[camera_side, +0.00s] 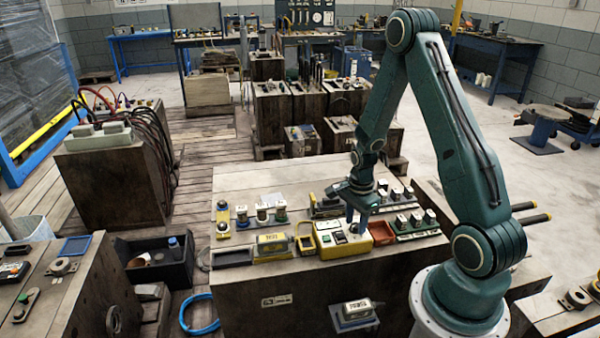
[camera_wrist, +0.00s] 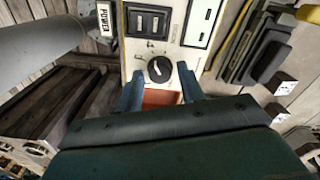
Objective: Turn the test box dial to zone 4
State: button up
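The yellow test box (camera_side: 328,252) stands on the wooden block bench in the side view, with a pale top panel. In the wrist view its panel (camera_wrist: 140,50) carries a round black dial (camera_wrist: 159,69) with a light pointer mark. Small markings surround the dial, too small to read, so I cannot tell its zone. My gripper (camera_wrist: 160,74) is open, with one blue finger on each side of the dial and a gap to it. In the side view my gripper (camera_side: 357,222) points down over the right part of the box and hides the dial.
A red-brown tray (camera_side: 383,248) sits right of the box. A yellow labelled block (camera_side: 272,246) and a yellow frame (camera_side: 306,243) stand to its left. Racks with several small parts (camera_side: 415,222) lie behind and right.

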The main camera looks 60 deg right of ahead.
aim_at(354, 226)
jog(key=shift+o, duration=0.6)
jog(key=shift+r, duration=0.1)
jog(key=shift+r, duration=0.1)
notch_tip(354, 226, up, 14)
jog(key=shift+f, duration=0.25)
dwell(0.4)
jog(key=s+a+r+n+t, duration=0.2)
jog(key=a+r+n+t, duration=0.1)
jog(key=a+r+n, duration=0.95)
jog(key=s+a+r+n+t, duration=0.2)
jog(key=s+a+r+n, duration=0.3)
jog(key=s+a+n, duration=0.3)
jog(key=shift+s+n+t, duration=0.3)
jog(key=shift+s+n, duration=0.25)
jog(key=shift+n, duration=0.7)
